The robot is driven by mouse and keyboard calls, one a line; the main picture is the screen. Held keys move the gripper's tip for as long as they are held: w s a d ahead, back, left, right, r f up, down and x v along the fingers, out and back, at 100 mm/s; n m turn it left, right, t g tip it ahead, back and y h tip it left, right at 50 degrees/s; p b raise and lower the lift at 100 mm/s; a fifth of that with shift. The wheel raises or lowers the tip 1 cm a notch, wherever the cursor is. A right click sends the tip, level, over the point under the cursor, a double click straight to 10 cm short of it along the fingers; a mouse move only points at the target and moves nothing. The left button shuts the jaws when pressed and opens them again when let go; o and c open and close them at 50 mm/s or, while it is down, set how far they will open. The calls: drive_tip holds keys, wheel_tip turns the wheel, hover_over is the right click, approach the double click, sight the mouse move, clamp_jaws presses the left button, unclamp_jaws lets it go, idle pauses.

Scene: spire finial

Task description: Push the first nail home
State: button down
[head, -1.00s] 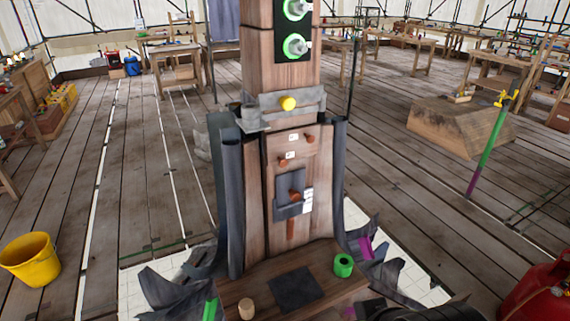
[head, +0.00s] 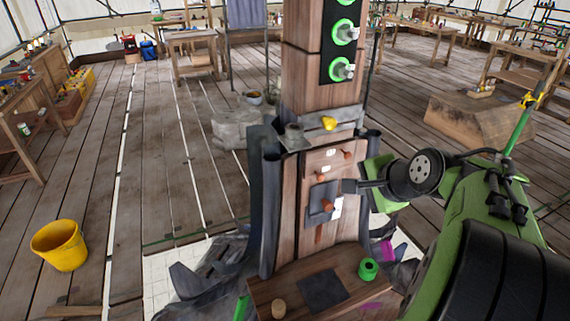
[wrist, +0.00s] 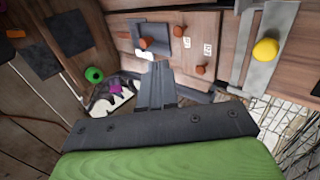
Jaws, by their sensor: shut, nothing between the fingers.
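Three copper-brown nails stick out of the wooden post's front in the head view. One is at the upper right (head: 347,154), one at the left (head: 320,175), and one (head: 327,204) on a dark grey plate (head: 316,195). White tags sit by the nails; their marks are too small to read. My gripper (head: 348,186) is shut and empty, its tip close to the right of the plate. In the wrist view the shut fingers (wrist: 158,72) point toward the plate nail (wrist: 147,43). I cannot tell if they touch anything.
A yellow knob (head: 329,123) on a grey band sits above the nails. A wooden ledge (head: 350,290) below holds a green ring (head: 368,269) and a small wooden peg (head: 278,308). Grey sheet folds (head: 270,210) flank the post. A yellow bucket (head: 59,246) stands at left.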

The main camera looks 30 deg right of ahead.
approach(321, 181)
drive_tip(key=s+f+x, duration=0.1)
drive_tip(key=x, duration=0.4)
drive_tip(key=shift+w+d, duration=0.1)
drive_tip(key=shift+w, duration=0.75)
